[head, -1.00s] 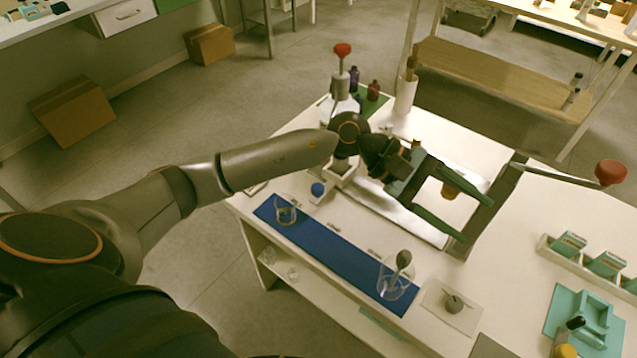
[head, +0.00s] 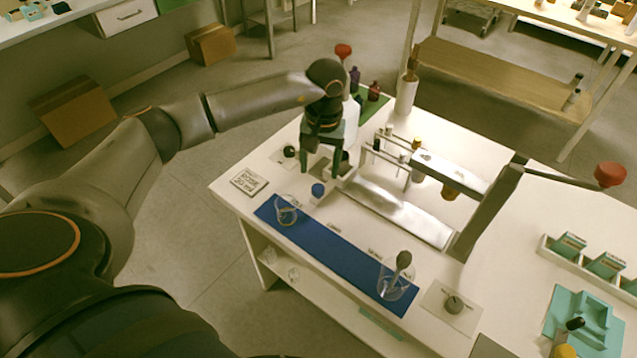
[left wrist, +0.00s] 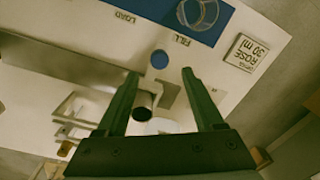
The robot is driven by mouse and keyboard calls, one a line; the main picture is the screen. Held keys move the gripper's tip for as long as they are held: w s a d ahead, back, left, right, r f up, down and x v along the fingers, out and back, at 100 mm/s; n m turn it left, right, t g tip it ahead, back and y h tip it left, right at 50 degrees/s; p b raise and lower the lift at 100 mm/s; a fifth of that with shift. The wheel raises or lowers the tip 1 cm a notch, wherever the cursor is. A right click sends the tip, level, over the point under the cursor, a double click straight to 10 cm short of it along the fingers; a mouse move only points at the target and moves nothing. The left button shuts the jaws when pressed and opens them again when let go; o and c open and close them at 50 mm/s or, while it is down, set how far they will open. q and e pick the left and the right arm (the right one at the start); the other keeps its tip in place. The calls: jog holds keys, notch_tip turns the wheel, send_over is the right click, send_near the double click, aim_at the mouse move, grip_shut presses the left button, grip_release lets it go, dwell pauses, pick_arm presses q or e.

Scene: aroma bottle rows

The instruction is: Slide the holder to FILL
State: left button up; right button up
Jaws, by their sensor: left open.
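A small pale holder with a dark round piece (left wrist: 142,105) shows low between my fingers in the left wrist view; my gripper partly hides it in the head view. My left gripper (head: 322,168) points down over the far left end of the rail, with its fingers apart. In the left wrist view its fingertips (left wrist: 160,74) straddle the dark piece, which lies closer to the left finger; I cannot tell whether they touch the holder. The printed FILL mark (left wrist: 183,41) lies by the right fingertip, and the LOAD mark (left wrist: 124,17) lies farther left. My right gripper is out of view.
A blue round knob (head: 318,188) stands beside the gripper. A blue mat (head: 335,248) carries glass vessels. A metal plate (head: 400,215) and a lever with a red knob (head: 610,174) stand to the right. A ROSE 30 ml card (head: 249,181) lies at the left edge.

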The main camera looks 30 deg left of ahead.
aim_at(318, 188)
pick_arm(q)
notch_tip(318, 188, down, 7)
jog(key=shift+a+r, duration=0.1)
jog(key=shift+r, duration=0.1)
grip_shut()
dwell(0.6)
dwell(0.9)
